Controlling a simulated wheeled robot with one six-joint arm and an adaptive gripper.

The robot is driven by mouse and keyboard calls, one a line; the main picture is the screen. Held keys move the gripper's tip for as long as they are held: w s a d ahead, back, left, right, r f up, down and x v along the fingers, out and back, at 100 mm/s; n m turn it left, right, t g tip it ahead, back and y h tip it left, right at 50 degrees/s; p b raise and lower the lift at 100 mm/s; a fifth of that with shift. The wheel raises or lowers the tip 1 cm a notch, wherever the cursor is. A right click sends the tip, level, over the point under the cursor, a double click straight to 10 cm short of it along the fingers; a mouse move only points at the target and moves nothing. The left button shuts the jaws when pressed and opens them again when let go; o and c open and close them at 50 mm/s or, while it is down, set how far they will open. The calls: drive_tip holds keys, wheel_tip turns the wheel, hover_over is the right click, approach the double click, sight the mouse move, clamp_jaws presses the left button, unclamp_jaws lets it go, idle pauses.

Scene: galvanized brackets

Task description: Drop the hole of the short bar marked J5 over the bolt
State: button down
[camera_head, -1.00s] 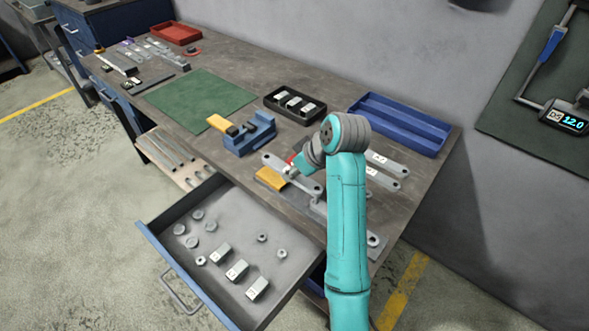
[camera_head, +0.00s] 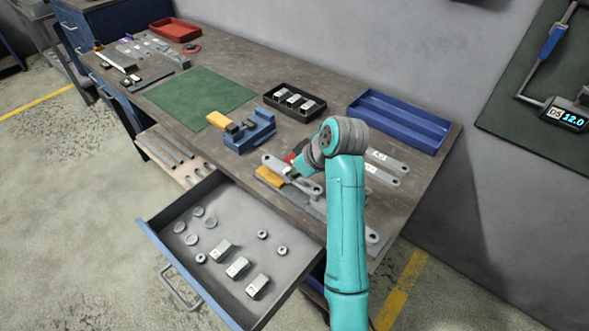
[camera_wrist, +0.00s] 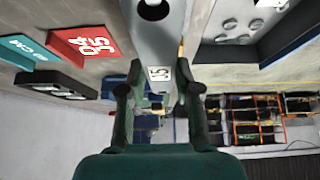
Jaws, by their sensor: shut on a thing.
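The short bar marked J5 (camera_wrist: 163,48) is a flat grey bar with a white label, running up from between my jaws in the wrist view. Its hole end (camera_wrist: 153,10) is at the top edge of that view. My gripper (camera_wrist: 158,88) is shut on the bar. In the head view my gripper (camera_head: 294,173) and the bar (camera_head: 272,161) are over the front right of the bench, close above a yellow block (camera_head: 269,177). The bolt cannot be made out in either view, and I cannot tell whether the hole is over it.
Other grey bars (camera_head: 388,161) lie right of my arm. A blue vise (camera_head: 250,138), a black tray (camera_head: 270,103) and a blue tray (camera_head: 405,127) stand behind. An open drawer (camera_head: 180,280) with blocks and round parts juts out in front. The green mat (camera_head: 200,98) is bare.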

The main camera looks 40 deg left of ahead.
drive_tip(key=shift+f, duration=1.25)
idle(0.3)
drive_tip(key=c, duration=0.7)
unclamp_jaws()
drive_tip(key=v, duration=1.2)
